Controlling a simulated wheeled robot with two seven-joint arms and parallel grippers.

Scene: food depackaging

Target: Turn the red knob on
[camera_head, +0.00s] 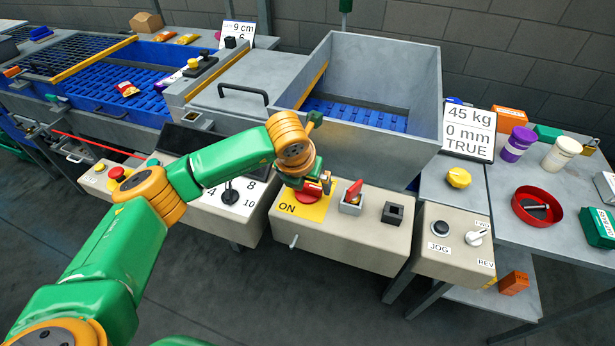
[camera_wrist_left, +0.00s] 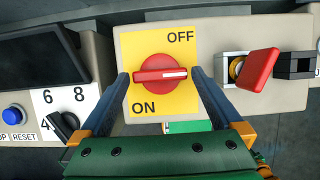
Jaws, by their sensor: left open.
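The red knob (camera_wrist_left: 160,75) sits on a yellow plate (camera_wrist_left: 135,42) marked OFF at the top right and ON at the bottom left. Its white pointer line lies level and points right, at neither word. In the head view the knob (camera_head: 308,196) is partly hidden by my left gripper (camera_head: 306,186). In the wrist view my left gripper (camera_wrist_left: 158,80) is open, with one finger on each side of the knob. I cannot tell whether the fingers touch it. My right gripper is not in view.
A red switch (camera_wrist_left: 258,69) on a grey mount stands just right of the plate. A black dial (camera_wrist_left: 64,126) with numbers is on the left. A grey hopper (camera_head: 370,80) rises behind the panel. A red emergency button (camera_head: 117,173) lies further left.

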